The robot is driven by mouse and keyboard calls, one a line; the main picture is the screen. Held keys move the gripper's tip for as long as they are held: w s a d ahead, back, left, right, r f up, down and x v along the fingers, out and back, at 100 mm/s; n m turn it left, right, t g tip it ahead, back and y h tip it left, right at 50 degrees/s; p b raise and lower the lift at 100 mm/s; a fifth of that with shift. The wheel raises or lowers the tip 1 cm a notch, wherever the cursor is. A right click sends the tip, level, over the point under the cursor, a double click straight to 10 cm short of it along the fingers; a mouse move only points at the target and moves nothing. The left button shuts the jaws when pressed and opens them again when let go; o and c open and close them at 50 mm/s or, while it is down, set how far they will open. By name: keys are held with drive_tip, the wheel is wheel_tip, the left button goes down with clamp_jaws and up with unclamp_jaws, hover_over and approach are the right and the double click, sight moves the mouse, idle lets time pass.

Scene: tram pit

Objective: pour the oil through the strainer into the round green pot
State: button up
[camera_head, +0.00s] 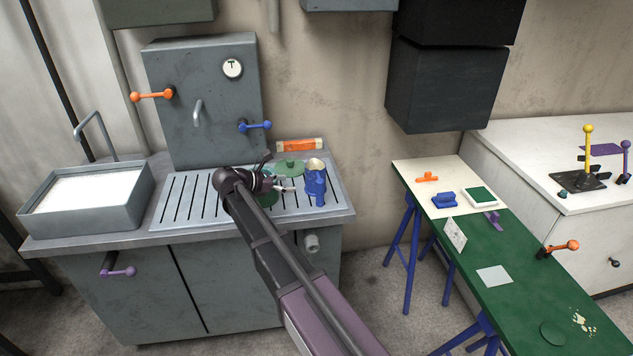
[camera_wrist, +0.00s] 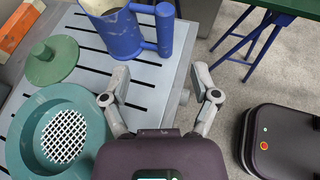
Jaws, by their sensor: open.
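A blue jug (camera_head: 315,187) stands upright on the slatted drainboard, a pale surface showing at its mouth. In the wrist view the jug (camera_wrist: 118,35) is ahead of my gripper (camera_wrist: 162,75), with its handle to the right. My gripper is open and empty, its fingers apart and short of the handle. The round green pot (camera_wrist: 25,143) is at the left of the wrist view, with a pale mesh strainer (camera_wrist: 65,135) inside its rim. My arm partly hides the pot in the head view. A green knobbed lid (camera_head: 289,167) lies behind the pot.
A sink basin (camera_head: 92,200) is left of the drainboard. A grey wall box (camera_head: 203,100) with orange and blue levers stands behind. An orange block (camera_head: 299,145) lies at the back edge. A green table (camera_head: 510,260) with small items is to the right.

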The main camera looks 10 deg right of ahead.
sight(321, 186)
drive_tip(key=b+x, duration=0.2)
drive_tip(key=x, duration=0.4)
drive_tip(key=shift+w+d+f, duration=0.1)
drive_tip(key=shift+d+f, duration=0.15)
drive_tip(key=shift+d, duration=0.1)
drive_tip(key=shift+w+d, duration=0.1)
drive_tip(key=shift+d, duration=0.15)
drive_tip(key=shift+b, duration=0.3)
drive_tip(key=shift+s+b+x, duration=0.15)
drive_tip(key=shift+b+x, duration=0.2)
drive_tip(key=shift+x, duration=0.65)
drive_tip(key=shift+s+b+x, duration=0.15)
drive_tip(key=shift+b+x, duration=0.2)
drive_tip(key=shift+x, duration=0.65)
drive_tip(key=shift+w+d+f, duration=0.15)
drive_tip(key=shift+d+f, duration=0.05)
drive_tip(key=shift+d, duration=0.5)
clamp_jaws()
